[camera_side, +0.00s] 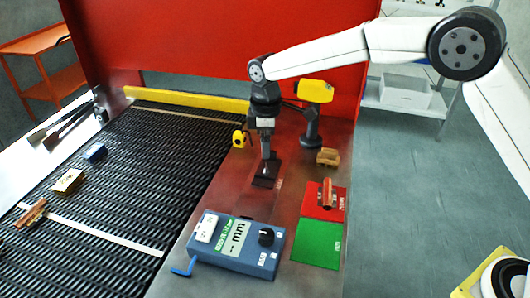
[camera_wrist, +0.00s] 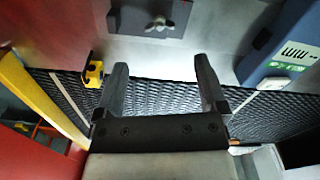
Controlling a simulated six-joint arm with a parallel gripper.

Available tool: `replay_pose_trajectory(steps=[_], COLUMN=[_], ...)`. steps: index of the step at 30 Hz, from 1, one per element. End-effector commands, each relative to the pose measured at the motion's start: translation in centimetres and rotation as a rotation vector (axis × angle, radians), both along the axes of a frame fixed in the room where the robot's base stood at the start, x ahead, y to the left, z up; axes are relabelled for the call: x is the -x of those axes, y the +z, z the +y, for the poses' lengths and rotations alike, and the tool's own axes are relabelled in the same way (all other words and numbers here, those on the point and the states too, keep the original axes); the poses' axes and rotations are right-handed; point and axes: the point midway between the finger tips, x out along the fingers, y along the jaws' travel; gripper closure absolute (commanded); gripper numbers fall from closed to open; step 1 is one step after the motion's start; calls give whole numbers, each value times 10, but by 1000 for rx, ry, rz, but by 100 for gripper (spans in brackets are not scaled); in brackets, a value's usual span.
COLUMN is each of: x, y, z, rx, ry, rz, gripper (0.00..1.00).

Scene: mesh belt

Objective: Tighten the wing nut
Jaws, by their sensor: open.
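The wing nut (camera_wrist: 159,24) shows in the wrist view near the top, a small metal piece on a dark plate (camera_wrist: 135,18). In the side view the dark plate (camera_side: 265,183) lies on the metal strip beside the belt, under my gripper (camera_side: 266,157). The wing nut is too small and too close to the fingers to make out clearly there. In the wrist view my gripper (camera_wrist: 161,66) is open, with nothing between its two fingers. The nut lies beyond the fingertips, apart from them.
A blue gauge box (camera_side: 237,245) stands in front, with a blue hex key (camera_side: 184,268) beside it. A yellow-and-black power tool (camera_side: 313,110) stands behind right. A yellow tape measure (camera_side: 239,139) is at left. Red (camera_side: 315,207) and green (camera_side: 318,243) pads lie right. The belt (camera_side: 150,160) holds several blocks.

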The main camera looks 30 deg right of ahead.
Motion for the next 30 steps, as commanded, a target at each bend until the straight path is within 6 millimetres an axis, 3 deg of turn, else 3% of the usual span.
replay_pose_trajectory(steps=[8, 24, 30], x=[0, 0, 0], y=[-7, -66, -77], z=[0, -1, 0], rx=[0, -1, -2], ry=[-2, -2, -2], rz=[1, 0, -1], gripper=[9, 9, 9])
